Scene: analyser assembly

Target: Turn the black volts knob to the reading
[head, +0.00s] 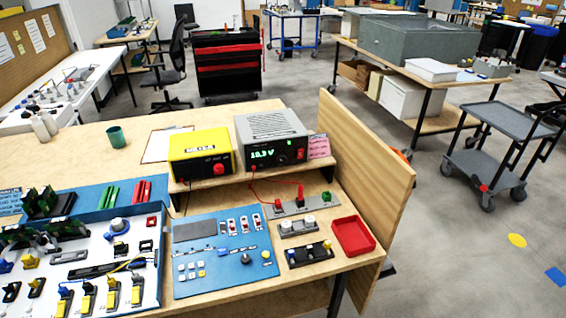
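A grey power supply (272,125) stands on a raised wooden shelf at the back right of the bench. Its front has a lit green display (262,155) that seems to show 18.3 V, though the first digits are small and hard to read. A small black knob (282,158) sits right of the display, hard to make out against the dark panel; its pointer cannot be seen. A red part (300,154) sits further right on that front. A pink note (318,146) with unreadable writing stands at the right side of the supply. Neither gripper is in view.
A yellow meter (199,146) with a red knob stands left of the supply. Red and black leads run down to a grey terminal strip (318,202). A red tray (353,236), a blue panel (215,270) and a wooden side board (368,175) are nearby.

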